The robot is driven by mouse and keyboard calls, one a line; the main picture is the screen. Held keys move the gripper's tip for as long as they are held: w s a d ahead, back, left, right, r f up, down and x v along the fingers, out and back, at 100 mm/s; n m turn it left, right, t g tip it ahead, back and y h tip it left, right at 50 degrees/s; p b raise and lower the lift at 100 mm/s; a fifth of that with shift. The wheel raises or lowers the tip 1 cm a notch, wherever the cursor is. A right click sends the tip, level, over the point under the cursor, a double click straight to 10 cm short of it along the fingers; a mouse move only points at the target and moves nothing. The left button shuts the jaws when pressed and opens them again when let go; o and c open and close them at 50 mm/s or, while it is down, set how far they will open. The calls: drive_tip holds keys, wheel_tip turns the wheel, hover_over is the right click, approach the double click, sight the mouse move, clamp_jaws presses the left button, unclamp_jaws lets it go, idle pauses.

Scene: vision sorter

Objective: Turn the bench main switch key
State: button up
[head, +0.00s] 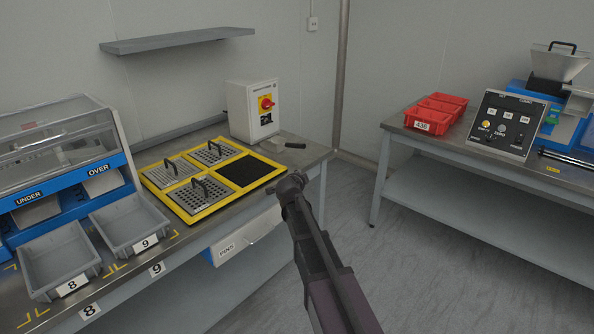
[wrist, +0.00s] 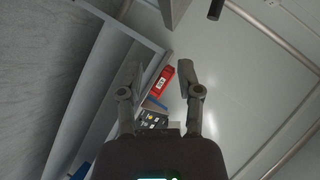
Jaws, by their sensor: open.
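A white switch box (head: 252,112) stands at the back right corner of the left bench. The key is too small to make out. My gripper (head: 290,186) is in front of the bench's right edge, lower in the picture than the box and apart from it. In the wrist view my gripper (wrist: 159,72) shows two spread fingers with nothing between them. I cannot make out the switch box there.
A yellow-framed tray (head: 214,202) with handled perforated plates lies before the box. Grey bins (head: 133,245) stand at left. Red bins (head: 441,103) and a control panel (head: 507,125) are on the right bench. Open floor lies between the benches.

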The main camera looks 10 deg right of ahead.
drive_tip(key=s+a+f+n+g+y, duration=0.1)
drive_tip(key=s+f+n+g, duration=0.3)
drive_tip(key=s, duration=0.7)
drive_tip(key=s+a+f+n+g+y, duration=0.2)
drive_tip(key=s+n, duration=0.5)
drive_tip(key=s, duration=0.5)
drive_tip(key=s+a+f+n+g+y, duration=0.1)
drive_tip(key=s+f+n+g, duration=0.4)
drive_tip(key=s, duration=0.6)
drive_tip(key=shift+s+a+f+n+g+y, duration=0.15)
drive_tip(key=shift+s+f+n+g+y, duration=0.25)
drive_tip(key=shift+n+g+y, duration=0.4)
drive_tip(key=shift+a+r, duration=0.1)
